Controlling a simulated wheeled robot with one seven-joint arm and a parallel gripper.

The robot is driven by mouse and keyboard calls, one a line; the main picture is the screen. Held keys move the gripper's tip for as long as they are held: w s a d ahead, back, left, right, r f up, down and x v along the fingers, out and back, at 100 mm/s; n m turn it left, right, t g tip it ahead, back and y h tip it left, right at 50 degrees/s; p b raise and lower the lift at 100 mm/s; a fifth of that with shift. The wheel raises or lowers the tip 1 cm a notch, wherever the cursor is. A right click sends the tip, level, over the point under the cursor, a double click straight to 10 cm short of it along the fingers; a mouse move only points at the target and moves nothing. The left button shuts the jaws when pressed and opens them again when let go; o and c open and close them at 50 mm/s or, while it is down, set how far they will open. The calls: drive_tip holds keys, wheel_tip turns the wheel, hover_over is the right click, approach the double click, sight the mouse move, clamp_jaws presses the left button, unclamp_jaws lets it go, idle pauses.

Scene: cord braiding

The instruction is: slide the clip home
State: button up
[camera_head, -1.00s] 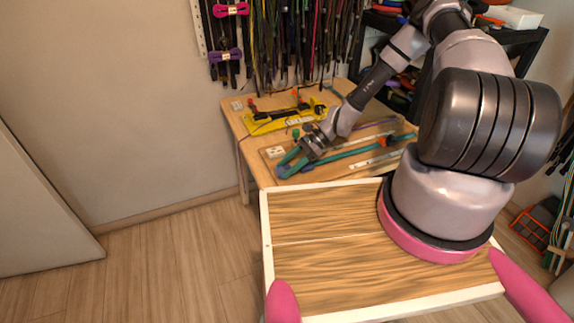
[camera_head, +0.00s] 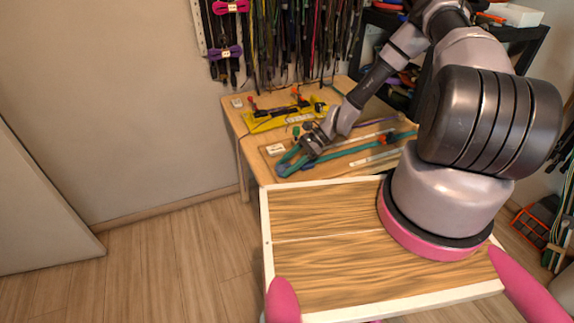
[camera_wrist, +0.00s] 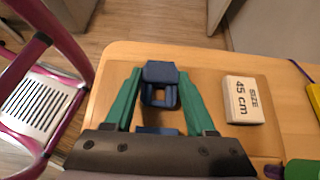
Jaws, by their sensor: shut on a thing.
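A dark blue clip (camera_wrist: 161,72) with a square opening sits between the tips of my gripper's two green fingers in the wrist view. My gripper (camera_wrist: 160,90) is shut on this clip, with the fingers along its sides. In the head view my gripper (camera_head: 286,162) is low over the near left corner of the wooden board (camera_head: 335,172), with the blue clip (camera_head: 282,170) at its tips. A second dark blue part (camera_wrist: 158,130) shows between the fingers nearer the palm, partly hidden by it. I cannot tell whether the clip touches the board.
A white block (camera_wrist: 243,100) marked "SIZE 45 cm" lies right of the clip. A yellow fixture (camera_head: 268,120) stands behind. Cords (camera_head: 290,45) hang on the wall.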

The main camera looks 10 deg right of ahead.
drive_tip(key=o, duration=1.5)
drive_tip(key=shift+v, duration=3.05)
